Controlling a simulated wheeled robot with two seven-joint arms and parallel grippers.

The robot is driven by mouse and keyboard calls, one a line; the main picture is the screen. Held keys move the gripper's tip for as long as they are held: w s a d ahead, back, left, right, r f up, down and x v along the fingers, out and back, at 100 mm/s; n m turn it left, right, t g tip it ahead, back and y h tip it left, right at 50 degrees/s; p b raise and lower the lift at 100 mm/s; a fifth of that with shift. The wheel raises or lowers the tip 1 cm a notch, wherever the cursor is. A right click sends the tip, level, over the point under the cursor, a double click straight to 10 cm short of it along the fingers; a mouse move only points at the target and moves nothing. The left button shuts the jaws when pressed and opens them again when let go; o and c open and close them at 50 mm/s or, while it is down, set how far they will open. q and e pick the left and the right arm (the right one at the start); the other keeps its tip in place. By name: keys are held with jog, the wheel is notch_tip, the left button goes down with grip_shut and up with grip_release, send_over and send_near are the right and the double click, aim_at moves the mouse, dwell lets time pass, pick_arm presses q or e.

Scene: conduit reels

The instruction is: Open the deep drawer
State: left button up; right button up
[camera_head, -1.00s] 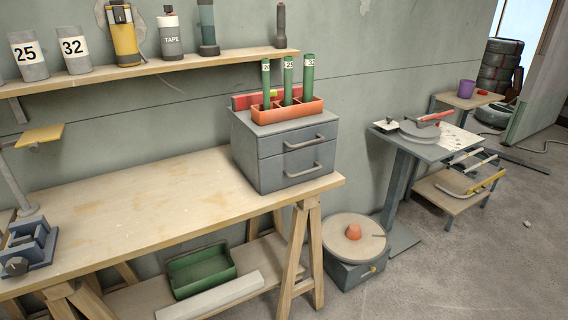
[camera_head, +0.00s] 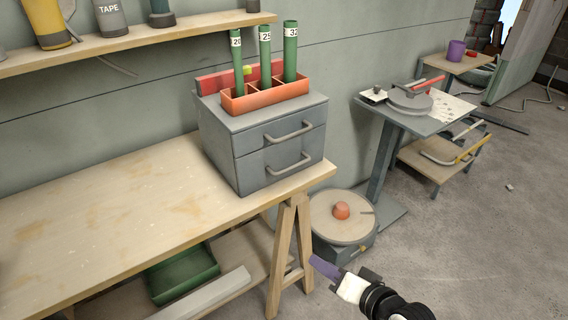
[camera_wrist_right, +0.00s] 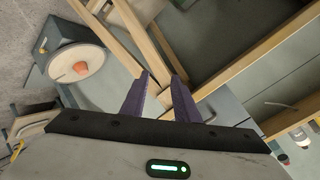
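A grey two-drawer cabinet (camera_head: 224,150) stands on the right end of the wooden workbench. Its upper drawer (camera_head: 290,132) and its taller lower drawer (camera_head: 290,162) are both shut, each with a grey bar handle. My right gripper (camera_head: 318,264) is at the bottom right in the head view, in front of the bench's trestle leg and below the cabinet, touching neither drawer. In the right wrist view its two purple fingers (camera_wrist_right: 160,82) are apart with nothing between them. My left gripper is not in view.
An orange holder (camera_head: 236,105) with green tubes sits on the cabinet. The workbench (camera_head: 110,215) is bare left of it. A round-topped reel unit (camera_head: 342,222) stands on the floor by the trestle leg. A grey stand (camera_head: 425,122) is further right.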

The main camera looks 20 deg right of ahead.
aim_at(297, 166)
jog(key=w+d+r+m+t+y, duration=0.25)
jog(key=w+r+m, duration=0.6)
jog(key=r, duration=0.75)
jog(key=shift+n+t+h, duration=0.25)
jog(key=shift+n+h, duration=0.1)
jog(key=shift+n, duration=0.3)
jog(key=x, duration=1.1)
jog(key=shift+w+d, duration=0.2)
jog(key=shift+w, duration=0.2)
grip_shut()
